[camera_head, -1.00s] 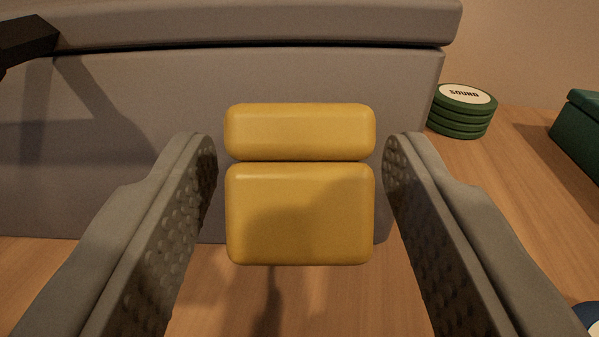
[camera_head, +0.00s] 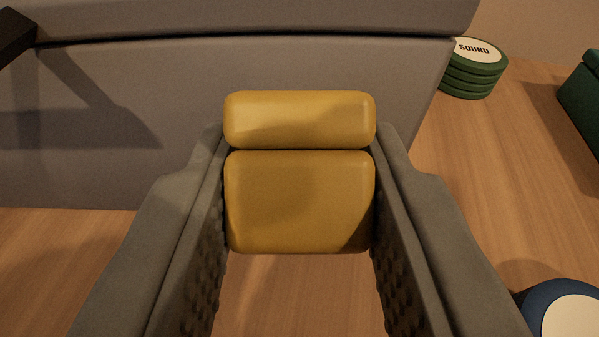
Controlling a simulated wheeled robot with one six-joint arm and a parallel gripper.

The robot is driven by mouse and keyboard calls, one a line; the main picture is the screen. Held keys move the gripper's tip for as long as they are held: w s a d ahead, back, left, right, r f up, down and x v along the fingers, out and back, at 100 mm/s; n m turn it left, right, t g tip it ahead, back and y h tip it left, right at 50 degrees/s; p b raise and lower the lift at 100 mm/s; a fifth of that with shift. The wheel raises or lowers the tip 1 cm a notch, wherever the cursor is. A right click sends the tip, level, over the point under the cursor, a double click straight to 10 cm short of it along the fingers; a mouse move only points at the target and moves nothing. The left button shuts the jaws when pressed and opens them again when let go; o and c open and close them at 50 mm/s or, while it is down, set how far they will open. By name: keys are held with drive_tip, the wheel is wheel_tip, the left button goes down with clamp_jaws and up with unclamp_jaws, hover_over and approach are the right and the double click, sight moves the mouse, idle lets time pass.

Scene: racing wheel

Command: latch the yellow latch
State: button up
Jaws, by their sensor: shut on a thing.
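The yellow latch (camera_head: 299,202) is in the middle of the view, on the front of a grey case (camera_head: 270,65). It has a narrow upper block and a larger lower flap, with a thin dark seam between them. My gripper (camera_head: 299,190) is shut on the latch, with one grey finger against its left side and one against its right side. The finger pads are dimpled. The latch's back and the parts behind it are hidden.
A stack of green discs labelled SOUND (camera_head: 474,68) stands right of the case. A dark green box (camera_head: 582,95) is at the right edge, and a blue round thing with a pale top (camera_head: 562,312) is at lower right. Bare wooden table (camera_head: 480,190) lies between them.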

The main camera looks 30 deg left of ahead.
sight(300, 95)
drive_tip(key=shift+w+a+r+g+h, duration=0.15)
drive_tip(key=shift+r+g+h, duration=0.2)
drive_tip(key=shift+g, duration=0.35)
drive_tip(key=shift+w+r+g+h, duration=0.2)
drive_tip(key=shift+g+h, duration=0.25)
drive_tip(key=shift+g, duration=0.25)
drive_tip(key=shift+w+a+r+g+h, duration=0.1)
drive_tip(key=shift+r+g+h, duration=0.25)
drive_tip(key=shift+g, duration=0.35)
drive_tip(key=shift+w+a+r+g+h, duration=0.1)
drive_tip(key=shift+w+r+g+h, duration=0.15)
drive_tip(key=shift+g+h, duration=0.45)
drive_tip(key=shift+w+a+r+g+h, duration=0.1)
drive_tip(key=shift+w+r+g+h, duration=0.2)
drive_tip(key=shift+g, duration=0.7)
drive_tip(key=shift+s+f, duration=0.1)
drive_tip(key=o, duration=1)
drive_tip(key=v, duration=1.7)
drive_tip(key=shift+a+r, duration=0.1)
drive_tip(key=shift+r, duration=0.1)
